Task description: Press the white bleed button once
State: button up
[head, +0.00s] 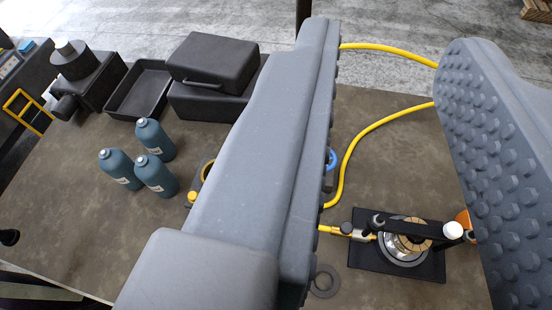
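A white round button (453,230) sits at the right end of a black crossbar on a black press-like fixture (425,265) at the lower right. I take it to be the bleed button. The fixture holds a shiny round metal part (398,247). My gripper (386,48) is open, with its two large grey fingers wide apart and nothing between the pads. The fixture and button appear in the gap between the fingers, close to the right finger's edge in the picture. I cannot tell the height of my gripper above them. The left finger hides the middle of the bench.
A yellow hose (365,140) runs from the fixture behind the fingers. Teal bottles (155,175), a black tray (140,92), a black case (213,62) and a black device with a white cap (64,45) stand on the left.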

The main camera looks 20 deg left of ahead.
grip_shut()
dwell(1.4)
